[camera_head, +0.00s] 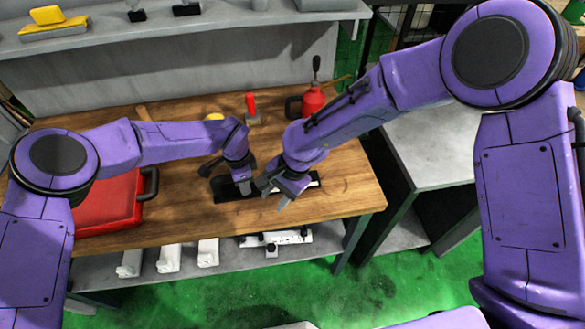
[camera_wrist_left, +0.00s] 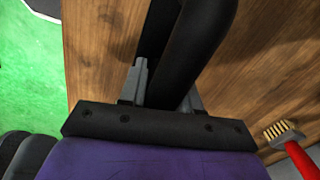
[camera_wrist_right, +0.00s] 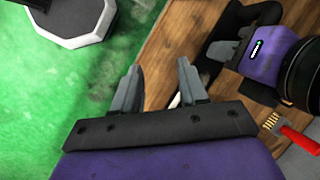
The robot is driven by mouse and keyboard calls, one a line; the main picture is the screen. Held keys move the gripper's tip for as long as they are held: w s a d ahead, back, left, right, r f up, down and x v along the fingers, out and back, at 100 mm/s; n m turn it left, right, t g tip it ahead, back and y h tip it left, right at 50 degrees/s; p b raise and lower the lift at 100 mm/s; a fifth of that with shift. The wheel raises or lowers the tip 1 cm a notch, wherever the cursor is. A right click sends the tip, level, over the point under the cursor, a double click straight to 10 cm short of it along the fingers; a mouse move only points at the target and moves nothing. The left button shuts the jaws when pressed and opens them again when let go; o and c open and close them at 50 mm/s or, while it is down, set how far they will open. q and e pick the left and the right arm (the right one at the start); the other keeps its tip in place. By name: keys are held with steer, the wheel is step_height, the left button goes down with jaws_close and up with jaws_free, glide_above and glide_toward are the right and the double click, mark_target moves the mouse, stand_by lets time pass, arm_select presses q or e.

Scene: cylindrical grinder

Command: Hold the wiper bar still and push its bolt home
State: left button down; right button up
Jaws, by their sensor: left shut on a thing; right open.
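The wiper bar (camera_head: 228,195) is a long black piece lying along the front of the wooden table, with a pale strip at its right end. My left gripper (camera_head: 244,186) is at the bar and shut on it. In the left wrist view a thick black curved part (camera_wrist_left: 205,45) rises beside the fingers (camera_wrist_left: 163,92) and hides part of the grip. My right gripper (camera_head: 276,194) is open and empty, above the table's front edge, right of the left gripper. It also shows in the right wrist view (camera_wrist_right: 159,86). I cannot make out the bolt.
A red case (camera_head: 110,205) lies at the table's left. A grey cabinet (camera_head: 432,145) is on the right. The table's right front corner is clear.

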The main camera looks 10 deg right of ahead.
steer(key=w+d+r+n+h, duration=0.4)
steer(key=w+d+r+n, duration=0.25)
steer(key=w+n, duration=0.35)
steer(key=shift+m, duration=0.3)
steer(key=f, duration=0.7)
steer(key=w+f, duration=0.1)
steer(key=f, duration=0.3)
steer(key=shift+w+f, duration=0.1)
steer(key=shift+f, duration=0.05)
